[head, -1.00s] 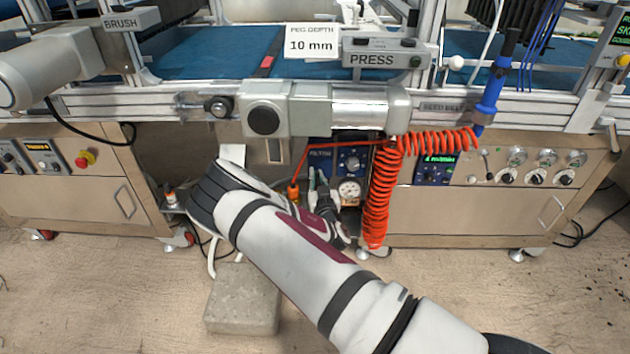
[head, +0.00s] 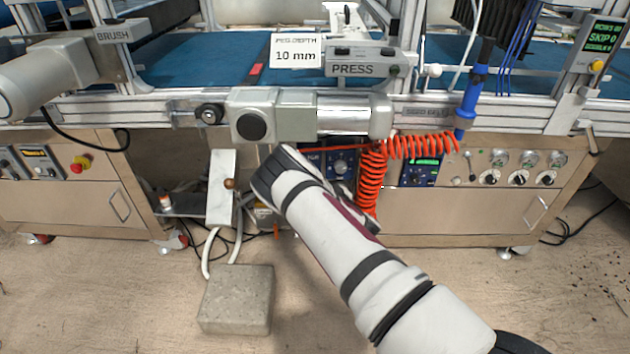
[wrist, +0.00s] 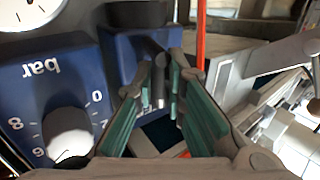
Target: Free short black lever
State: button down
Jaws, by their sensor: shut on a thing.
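In the wrist view my gripper (wrist: 160,92) has its two teal-padded fingers on either side of a short dark upright lever (wrist: 160,72). It is shut on this lever, in front of a blue housing (wrist: 125,52). The lever's lower end is partly hidden between the fingers. In the head view my forearm covers the gripper and the lever, beside a blue panel with a knob (head: 341,167).
A blue panel marked "bar" with a grey knob (wrist: 68,133) stands close at left in the wrist view, below a white gauge (wrist: 28,14). An orange coiled hose (head: 370,180) hangs right of my arm. A concrete block (head: 237,300) sits on the floor.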

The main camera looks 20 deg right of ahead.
jog(key=shift+r, duration=0.1)
jog(key=c, duration=1.6)
grip_release()
